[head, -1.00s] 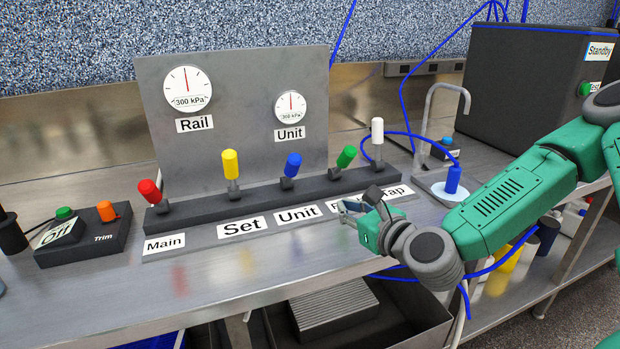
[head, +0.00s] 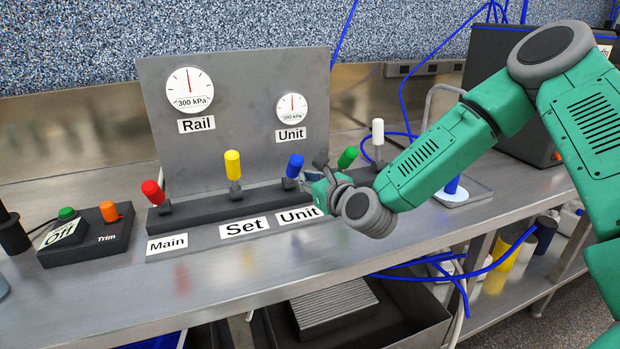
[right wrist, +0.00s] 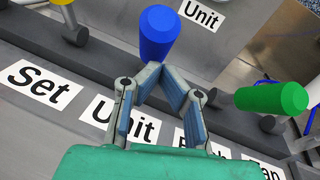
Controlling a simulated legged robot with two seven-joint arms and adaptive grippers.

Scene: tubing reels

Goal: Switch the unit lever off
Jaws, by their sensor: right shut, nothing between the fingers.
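The unit lever has a blue knob (head: 295,166) and stands nearly upright, leaning slightly right, on the dark valve bar above the "Unit" label (head: 299,216). My right gripper (head: 309,181) is shut and empty, just right of the blue lever at its lower part. In the right wrist view the blue knob (right wrist: 158,30) rises right at the closed fingertips (right wrist: 161,74). I cannot tell whether they touch it. The lever's stem is hidden there. My left gripper is not in view.
The green lever (head: 347,157) stands close right of my gripper, with the white lever (head: 377,132) beyond it. The yellow lever (head: 233,164) and red lever (head: 152,191) stand to the left. The gauge panel (head: 240,110) rises behind. The bench front is clear.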

